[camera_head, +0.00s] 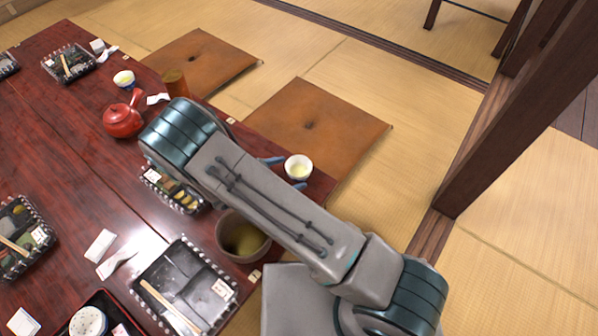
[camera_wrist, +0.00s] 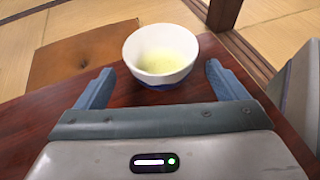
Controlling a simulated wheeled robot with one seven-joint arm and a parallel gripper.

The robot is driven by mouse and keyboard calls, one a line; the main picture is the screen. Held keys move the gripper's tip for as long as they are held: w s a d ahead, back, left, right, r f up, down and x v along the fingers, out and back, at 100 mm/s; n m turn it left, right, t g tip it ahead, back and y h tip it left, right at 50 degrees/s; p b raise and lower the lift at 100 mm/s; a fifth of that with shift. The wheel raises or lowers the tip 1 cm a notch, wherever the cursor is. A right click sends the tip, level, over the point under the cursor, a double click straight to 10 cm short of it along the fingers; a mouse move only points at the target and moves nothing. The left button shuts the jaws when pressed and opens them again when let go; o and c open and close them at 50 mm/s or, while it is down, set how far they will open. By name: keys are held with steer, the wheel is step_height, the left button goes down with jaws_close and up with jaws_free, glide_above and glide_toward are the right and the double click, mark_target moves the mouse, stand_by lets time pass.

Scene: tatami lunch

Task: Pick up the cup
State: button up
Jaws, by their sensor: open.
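A small white cup (camera_head: 298,168) with pale yellow-green liquid stands upright near the corner of the dark red table (camera_head: 90,190). In the wrist view the cup (camera_wrist: 160,56) shows a dark blue band near its base. My gripper (camera_wrist: 154,82) is open, with one blue finger on each side of the cup and a gap visible between each finger and its wall. In the head view the fingers of my gripper (camera_head: 285,173) show beside the cup, and my arm hides part of the gripper.
A brown bowl (camera_head: 232,252) and a black lunch tray (camera_head: 160,284) stand near my arm. A red teapot (camera_head: 122,120) and another cup (camera_head: 124,79) are farther left. Brown cushions (camera_head: 318,115) lie on the tatami past the table edge. A wooden post (camera_head: 500,125) rises at right.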

mark_target(306, 169)
steer(key=b+x, duration=0.2)
steer(key=x, duration=0.2)
steer(key=shift+d+f, duration=0.1)
steer(key=shift+f, duration=0.2)
steer(key=shift+w+d, duration=0.15)
steer(key=shift+d, duration=0.15)
steer(key=c, duration=1.1)
steer(key=shift+r, duration=0.2)
steer(key=shift+r+p, duration=0.6)
steer(key=shift+r, duration=0.5)
step_height(306, 169, up, 2)
steer(key=shift+p, duration=0.55)
steer(key=shift+s+d+r+p, duration=0.6)
steer(key=shift+s+d+r, duration=0.45)
steer(key=shift+d, duration=0.6)
steer(key=shift+s+d+r+p, duration=0.6)
steer(key=shift+s+d+r, duration=0.4)
steer(key=shift+d, duration=0.7)
steer(key=shift+s+d+r+p, duration=0.7)
steer(key=shift+d+r, duration=0.5)
steer(key=shift+d, duration=0.45)
